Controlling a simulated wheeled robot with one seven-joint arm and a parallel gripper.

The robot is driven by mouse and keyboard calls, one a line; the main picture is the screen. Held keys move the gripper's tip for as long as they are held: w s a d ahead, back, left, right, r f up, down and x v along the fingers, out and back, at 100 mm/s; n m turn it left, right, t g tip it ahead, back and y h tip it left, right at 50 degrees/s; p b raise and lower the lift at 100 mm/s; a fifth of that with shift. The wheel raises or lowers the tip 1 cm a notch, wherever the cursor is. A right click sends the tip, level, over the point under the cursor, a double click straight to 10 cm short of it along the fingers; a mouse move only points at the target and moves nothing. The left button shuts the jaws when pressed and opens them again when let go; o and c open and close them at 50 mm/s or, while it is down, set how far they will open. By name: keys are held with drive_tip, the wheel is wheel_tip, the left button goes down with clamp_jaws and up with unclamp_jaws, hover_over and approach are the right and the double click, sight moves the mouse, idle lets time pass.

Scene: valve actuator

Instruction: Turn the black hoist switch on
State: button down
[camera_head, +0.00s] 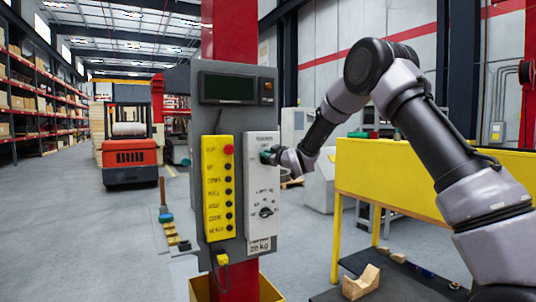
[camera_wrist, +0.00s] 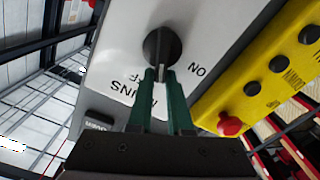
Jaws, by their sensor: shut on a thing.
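My gripper (camera_head: 268,156) reaches in from the right to the upper part of the white switch panel (camera_head: 262,181). In the wrist view its green fingers (camera_wrist: 162,75) are shut on the near part of a black rotary switch (camera_wrist: 161,45). Upside-down lettering beside this switch shows "ON" and what seems to be "MAINS" and "OFF". In the head view my gripper hides this switch. A second black rotary switch (camera_head: 266,211) sits lower on the panel, clear of my gripper. Its lettering is too small to read.
A yellow button box (camera_head: 219,187) with a red button (camera_head: 228,149) hangs left of the panel. A dark display (camera_head: 228,88) is above. Right are a yellow barrier (camera_head: 395,180) and a wooden block (camera_head: 361,282) on a dark surface. An orange forklift (camera_head: 132,155) stands behind left.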

sight(262, 161)
drive_tip(key=n, duration=0.2)
drive_tip(key=f+n, duration=0.1)
drive_tip(key=n, duration=0.1)
drive_tip(key=f+n, duration=0.1)
drive_tip(key=n, duration=0.1)
drive_tip(key=shift+s+a+f, duration=0.1)
drive_tip(key=shift+s+a, duration=0.2)
drive_tip(key=n, duration=0.3)
drive_tip(key=shift+f+n, duration=0.3)
drive_tip(key=shift+f, duration=0.05)
drive_tip(key=shift+d+f+n, duration=0.1)
drive_tip(key=shift+f+n, duration=0.15)
drive_tip(key=shift+n, duration=1.05)
drive_tip(key=c, duration=0.8)
unclamp_jaws()
drive_tip(key=shift+w+d+r, duration=0.1)
drive_tip(key=shift+r, duration=0.05)
drive_tip(key=shift+c, duration=0.2)
drive_tip(key=shift+a+r, duration=0.15)
drive_tip(key=shift+a, duration=0.15)
drive_tip(key=shift+s+a, duration=0.1)
drive_tip(key=shift+s, duration=0.15)
